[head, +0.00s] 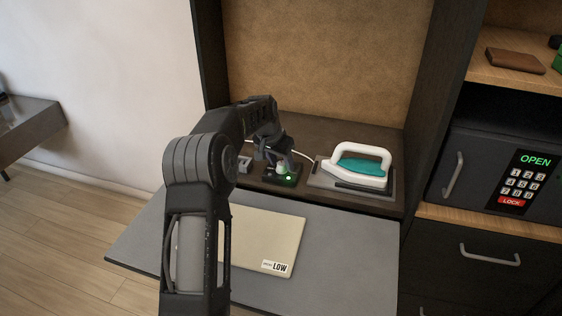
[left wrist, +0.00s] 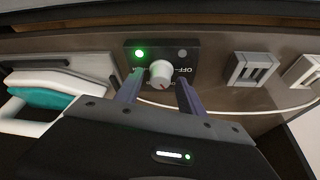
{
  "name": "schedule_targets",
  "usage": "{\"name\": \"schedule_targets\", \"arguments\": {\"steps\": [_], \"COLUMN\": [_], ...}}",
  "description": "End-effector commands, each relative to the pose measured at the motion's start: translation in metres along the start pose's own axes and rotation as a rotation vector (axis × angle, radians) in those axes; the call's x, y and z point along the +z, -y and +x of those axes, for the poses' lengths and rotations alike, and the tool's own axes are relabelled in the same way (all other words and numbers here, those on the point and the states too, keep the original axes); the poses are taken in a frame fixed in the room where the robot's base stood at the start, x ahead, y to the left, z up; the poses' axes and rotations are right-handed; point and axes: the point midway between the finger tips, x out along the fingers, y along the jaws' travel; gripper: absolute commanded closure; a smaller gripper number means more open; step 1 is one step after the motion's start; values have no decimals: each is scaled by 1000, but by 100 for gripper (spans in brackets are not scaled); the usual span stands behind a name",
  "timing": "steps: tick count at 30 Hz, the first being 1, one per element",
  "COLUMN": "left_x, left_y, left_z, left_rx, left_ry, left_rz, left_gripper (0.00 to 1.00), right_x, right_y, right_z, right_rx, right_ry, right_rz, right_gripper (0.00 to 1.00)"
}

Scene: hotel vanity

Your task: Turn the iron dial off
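The iron dial is a pale round knob (left wrist: 161,73) on a dark control box (left wrist: 201,50), seen in the left wrist view. A green light (left wrist: 140,53) glows on the box, a grey unlit lamp is at its other side, and "OFF" lettering is partly readable. In the head view the dark box (head: 283,180) sits left of the iron, with its knob mostly hidden by my gripper. My left gripper (left wrist: 156,88) is open, its two fingers on either side of the knob; contact cannot be told. My right gripper is in neither view.
A white and teal iron (head: 360,167) rests on a grey pad (head: 322,178) just right of the box. A cream folder marked "LOW" (head: 268,240) lies on the fold-down grey shelf (head: 350,245) in front. A safe (head: 480,165) stands at right. Socket-like blocks (left wrist: 252,68) are beside the box.

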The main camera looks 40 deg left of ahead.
Motion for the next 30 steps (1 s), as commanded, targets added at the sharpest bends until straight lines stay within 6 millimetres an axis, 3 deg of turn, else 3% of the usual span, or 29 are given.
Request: {"name": "schedule_targets", "arguments": {"steps": [16, 30], "left_x": [0, -1], "left_y": [0, -1], "left_z": [0, 0], "left_rx": [0, -11], "left_ry": [0, -1], "left_rz": [0, -25], "left_gripper": [100, 100], "right_x": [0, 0], "right_y": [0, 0], "right_z": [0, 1], "right_rx": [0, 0], "right_ry": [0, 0], "right_rz": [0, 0], "right_gripper": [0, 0]}}
